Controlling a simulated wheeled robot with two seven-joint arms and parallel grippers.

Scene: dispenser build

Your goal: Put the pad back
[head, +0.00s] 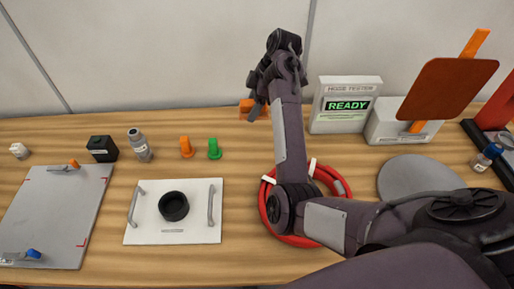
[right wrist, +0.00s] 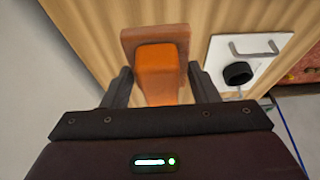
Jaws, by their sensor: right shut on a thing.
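My right gripper (head: 255,108) is near the back of the table, by the wall. It is shut on an orange block-shaped grip with a brownish-orange plate, which I take to be the pad (right wrist: 158,70). In the right wrist view the grip sits between the two fingers (right wrist: 157,88). In the head view only orange parts of the pad (head: 245,104) show around the gripper. I cannot tell whether it touches the table. My left gripper is not in view.
A white plate with handles and a black ring (head: 174,206) lies front left. A red hose coil (head: 340,182) lies under my right arm. The hose tester (head: 346,103) and a white box with a brown paddle (head: 445,88) stand right. Orange and green pegs (head: 214,149) stand left of the arm.

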